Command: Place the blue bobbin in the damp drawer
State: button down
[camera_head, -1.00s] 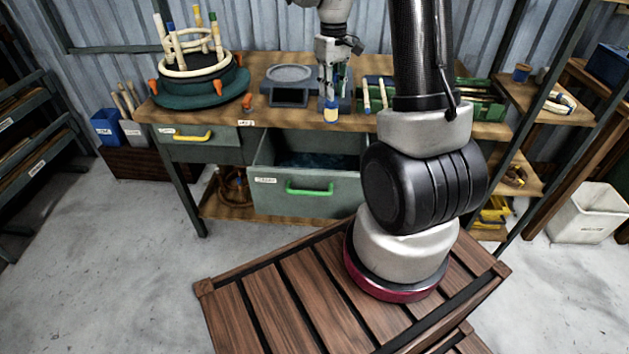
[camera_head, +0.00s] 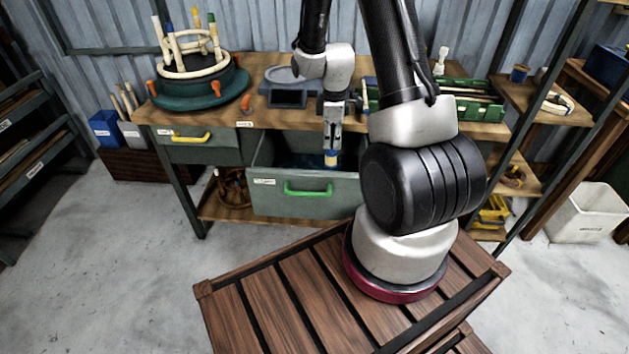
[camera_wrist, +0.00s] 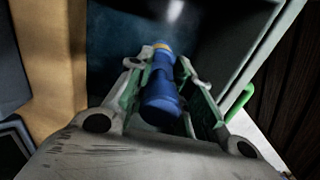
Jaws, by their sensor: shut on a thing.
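My gripper (camera_head: 332,150) is shut on the blue bobbin (camera_head: 331,155), which points downward. In the wrist view the bobbin (camera_wrist: 161,92) sits between the two fingers (camera_wrist: 165,85), with a yellowish band at its far end. The open drawer with the green handle (camera_head: 308,188) is pulled out below the bench top, and its label is too small to read. The bobbin is over the drawer's opening, at its right part. Its lower tip shows against the dark inside; I cannot tell how far it is below the rim. In the wrist view the drawer's interior (camera_wrist: 110,45) lies beyond the bobbin.
A shut drawer with a yellow handle (camera_head: 190,136) is to the left. On the bench (camera_head: 262,117) stand a round jig with pegs (camera_head: 196,75), a grey scale (camera_head: 289,88) and a green tray (camera_head: 480,98). A wooden slatted platform (camera_head: 270,300) is in front.

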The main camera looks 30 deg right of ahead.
aim_at(331, 165)
notch_tip(331, 165, down, 11)
jog(key=shift+r, duration=0.2)
dwell(0.3)
jog(key=c, duration=1.3)
grip_release()
jog(key=shift+f, duration=0.15)
jog(key=shift+o, duration=0.2)
jog(key=shift+m, duration=0.4)
jog(key=r, duration=1.6)
jog(key=shift+a+r, duration=0.25)
jog(key=shift+a, duration=0.05)
jog(key=s+a+r+m+t, duration=0.1)
jog(key=s+r+m, duration=0.1)
jog(key=r, duration=0.5)
jog(key=s+a+r+m+t, duration=0.1)
jog(key=s+a+r, duration=0.15)
jog(key=r, duration=0.45)
jog(key=s+a+r+m+t, duration=0.1)
jog(key=s+r+m, duration=0.2)
jog(key=s+r, duration=0.3)
jog(key=s+a+r+m+t, duration=0.1)
jog(key=s+r+m, duration=0.3)
jog(key=s, duration=0.7)
notch_tip(331, 165, up, 2)
jog(key=shift+s+a+r, duration=0.15)
jog(key=shift+s+a, duration=0.15)
jog(key=shift+a, duration=0.15)
